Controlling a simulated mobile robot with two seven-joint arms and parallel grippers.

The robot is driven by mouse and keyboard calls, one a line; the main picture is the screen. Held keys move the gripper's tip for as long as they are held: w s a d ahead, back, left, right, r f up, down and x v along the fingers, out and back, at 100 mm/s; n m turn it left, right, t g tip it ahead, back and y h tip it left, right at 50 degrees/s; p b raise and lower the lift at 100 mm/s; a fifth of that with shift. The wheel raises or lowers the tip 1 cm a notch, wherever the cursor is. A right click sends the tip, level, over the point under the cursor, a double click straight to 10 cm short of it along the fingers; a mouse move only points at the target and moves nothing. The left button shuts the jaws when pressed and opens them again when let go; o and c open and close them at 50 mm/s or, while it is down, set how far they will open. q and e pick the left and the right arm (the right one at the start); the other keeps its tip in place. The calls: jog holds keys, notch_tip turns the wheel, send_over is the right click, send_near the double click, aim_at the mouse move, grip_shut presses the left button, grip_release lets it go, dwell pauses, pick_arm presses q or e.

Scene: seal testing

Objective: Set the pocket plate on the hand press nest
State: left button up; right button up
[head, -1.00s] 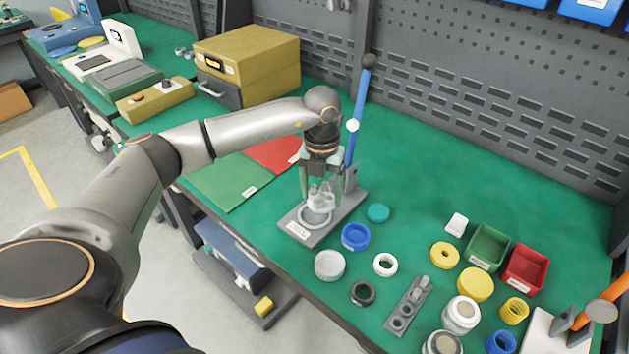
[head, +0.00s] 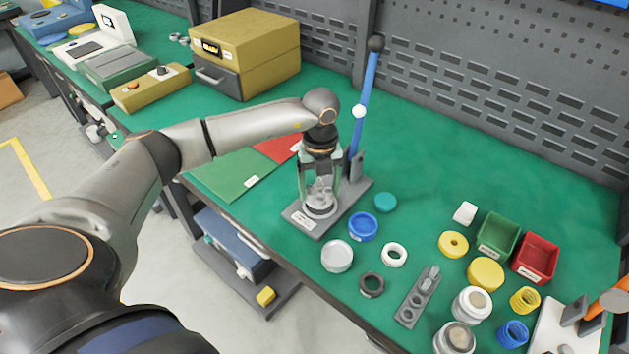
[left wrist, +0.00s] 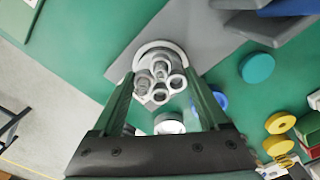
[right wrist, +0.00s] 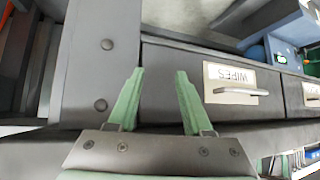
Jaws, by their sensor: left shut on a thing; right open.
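The pocket plate (head: 321,194), a pale piece with several round pockets, is between the fingers of my left gripper (head: 320,186). In the left wrist view the plate (left wrist: 161,84) sits between the green fingers (left wrist: 160,92), which are shut on it. The hand press (head: 352,192) has a grey base and a tall blue lever. Its round, light nest (head: 320,211) is directly under the plate, partly hidden by it. In the left wrist view the nest rim (left wrist: 152,45) shows beyond the plate; I cannot tell whether they touch. My right gripper (right wrist: 160,75) is open and empty before a drawer front.
A blue ring (head: 363,227), a teal disc (head: 385,202) and a white round cup (head: 337,257) stand close to the press. A grey strip with holes (head: 416,297) and green and red bins (head: 537,258) lie farther right.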

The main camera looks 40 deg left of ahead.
pick_arm(q)
jog(key=shift+f, duration=0.2)
jog(key=shift+f+b, duration=0.5)
jog(key=shift+f, duration=0.35)
dwell(1.0)
jog(key=o, duration=1.3)
jog(key=shift+r, duration=0.1)
jog(key=shift+r+p, duration=2)
jog(key=shift+r, duration=0.5)
